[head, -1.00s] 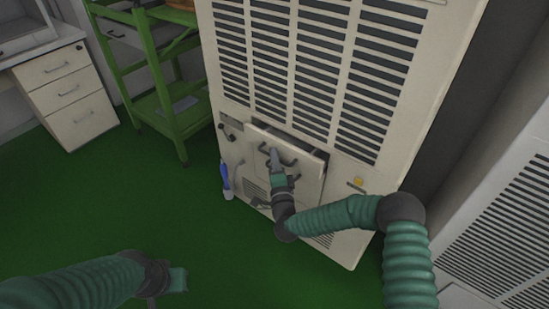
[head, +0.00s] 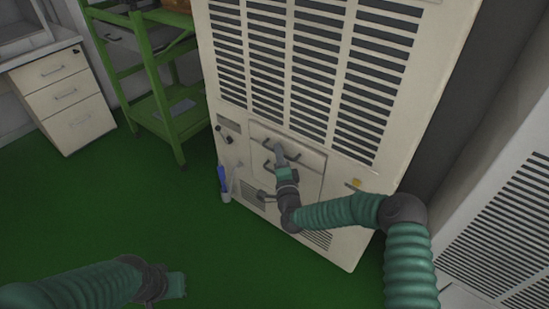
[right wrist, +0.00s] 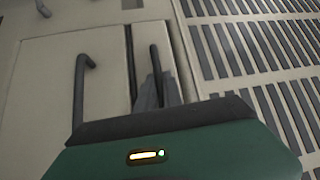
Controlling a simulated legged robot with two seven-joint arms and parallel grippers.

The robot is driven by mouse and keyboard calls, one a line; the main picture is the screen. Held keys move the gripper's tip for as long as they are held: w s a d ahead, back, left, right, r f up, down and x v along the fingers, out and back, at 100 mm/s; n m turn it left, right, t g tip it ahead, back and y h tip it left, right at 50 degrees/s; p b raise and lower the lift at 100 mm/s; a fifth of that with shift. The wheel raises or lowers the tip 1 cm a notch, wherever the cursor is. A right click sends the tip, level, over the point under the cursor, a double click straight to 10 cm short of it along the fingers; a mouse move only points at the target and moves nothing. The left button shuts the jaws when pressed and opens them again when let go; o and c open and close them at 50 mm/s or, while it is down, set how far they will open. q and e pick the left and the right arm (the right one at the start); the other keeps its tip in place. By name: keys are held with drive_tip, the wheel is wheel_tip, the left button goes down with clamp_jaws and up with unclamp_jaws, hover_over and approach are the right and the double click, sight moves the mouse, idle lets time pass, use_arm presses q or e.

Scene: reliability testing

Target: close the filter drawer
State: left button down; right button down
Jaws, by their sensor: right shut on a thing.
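The filter drawer (head: 312,158) is the narrow beige front panel below the vents of the tall beige cabinet. In the head view its front looks flush with the cabinet face, with no open gap above it. My right gripper (head: 280,150) is at the drawer front, shut on the dark drawer handle (head: 293,155). In the right wrist view the handle (right wrist: 155,60) runs between the grey fingers (right wrist: 157,92). The drawer front (right wrist: 168,45) also shows there. My left gripper (head: 178,285) is low at the left, away from the cabinet; its jaw opening is unclear.
A lower panel with its own dark handle (right wrist: 84,85) lies directly below the drawer. A green shelf cart (head: 178,125) and white drawer unit (head: 70,95) stand left. The green floor in front is clear.

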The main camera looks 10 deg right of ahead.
drive_tip(key=c, duration=1.6)
unclamp_jaws()
drive_tip(key=shift+w+d+f, duration=0.1)
drive_tip(key=shift+d+f, duration=0.05)
drive_tip(key=shift+d, duration=0.1)
drive_tip(key=shift+o, duration=0.6)
drive_tip(key=s+f+p, duration=0.2)
drive_tip(key=s+p, duration=0.2)
drive_tip(key=s, duration=1.2)
drive_tip(key=shift+s+p, duration=0.35)
drive_tip(key=shift+s, duration=0.05)
